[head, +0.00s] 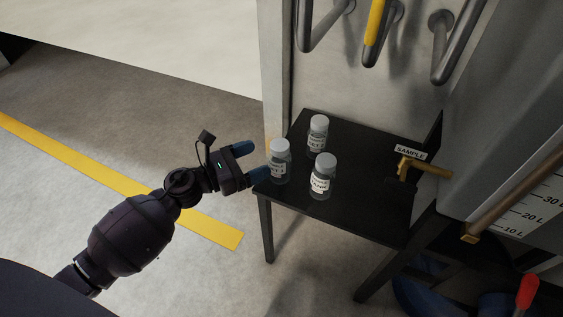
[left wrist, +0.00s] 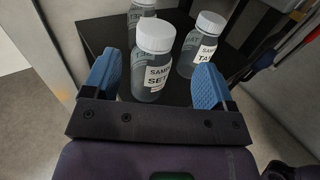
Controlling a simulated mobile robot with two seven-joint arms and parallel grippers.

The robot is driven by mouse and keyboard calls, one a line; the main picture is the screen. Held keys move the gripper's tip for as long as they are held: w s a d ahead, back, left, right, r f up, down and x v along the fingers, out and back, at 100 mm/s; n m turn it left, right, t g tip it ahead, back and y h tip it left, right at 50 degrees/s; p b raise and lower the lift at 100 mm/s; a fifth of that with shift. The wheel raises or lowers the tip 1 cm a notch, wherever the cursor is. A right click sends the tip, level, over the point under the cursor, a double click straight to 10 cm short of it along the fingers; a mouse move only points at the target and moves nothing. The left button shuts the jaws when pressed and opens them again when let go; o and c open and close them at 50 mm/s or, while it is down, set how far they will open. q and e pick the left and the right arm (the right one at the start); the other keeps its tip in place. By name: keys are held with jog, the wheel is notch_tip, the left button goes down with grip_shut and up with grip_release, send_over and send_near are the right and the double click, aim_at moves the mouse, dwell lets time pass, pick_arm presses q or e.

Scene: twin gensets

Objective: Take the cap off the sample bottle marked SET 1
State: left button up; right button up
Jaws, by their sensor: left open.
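Three clear sample bottles with white caps stand upright on a small black table. The nearest bottle to my gripper is the left bottle (head: 280,162); in the left wrist view this bottle (left wrist: 153,72) reads "SAM… SET", and its number cannot be read. Its white cap (left wrist: 156,35) is on. A back bottle (head: 318,136) also appears to have a SET label, its number unclear. The right front bottle (head: 323,178) reads TANK. My left gripper (head: 252,160) is open and empty, its blue fingers pointing at the left bottle, just short of it. My right gripper is out of view.
The black table (head: 370,215) has bare room at its right front. A brass tap (head: 418,168) under a SAMPLE sign (head: 410,152) juts over its right side. Pipes (head: 375,30) hang behind. Open floor with a yellow line (head: 215,229) lies left.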

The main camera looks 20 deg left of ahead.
aim_at(271, 149)
pick_arm(q)
jog(key=shift+x, duration=1.05)
jog(key=x, duration=0.4)
jog(key=shift+w+a+r, duration=0.15)
jog(key=shift+a+r, duration=0.15)
jog(key=shift+r, duration=0.05)
jog(key=shift+w+d, duration=0.4)
jog(key=shift+w, duration=0.05)
jog(key=c, duration=1.2)
